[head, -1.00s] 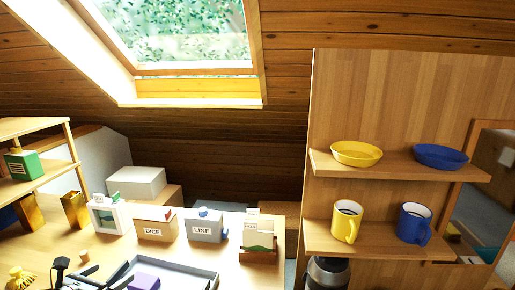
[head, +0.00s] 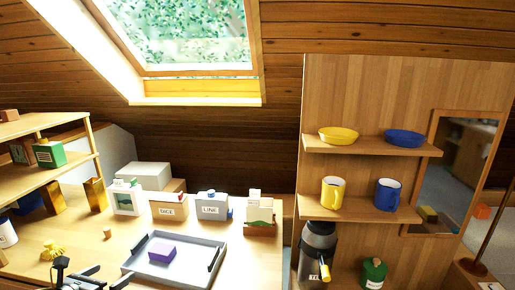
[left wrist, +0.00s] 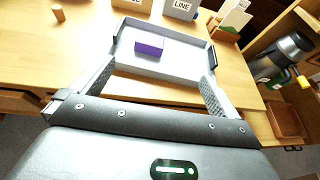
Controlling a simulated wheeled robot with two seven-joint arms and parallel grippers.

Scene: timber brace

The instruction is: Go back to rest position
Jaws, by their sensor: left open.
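My left gripper (head: 98,279) shows at the bottom left of the head view, over the table's front part. It is open. In the left wrist view its two fingers (left wrist: 158,82) are spread wide with nothing between them, short of the grey tray. The grey tray (head: 205,268) lies on the wooden table (head: 262,262) with a purple block (head: 162,252) inside; the block also shows in the left wrist view (left wrist: 149,45). The tray appears apart from the fingers, though the exact gap is hard to tell. My right gripper is not in view.
Boxes marked DICE (head: 168,208) and LINE (head: 211,207) stand behind the tray. A yellow object (head: 52,250) and a small wooden cylinder (head: 107,232) lie left of it.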

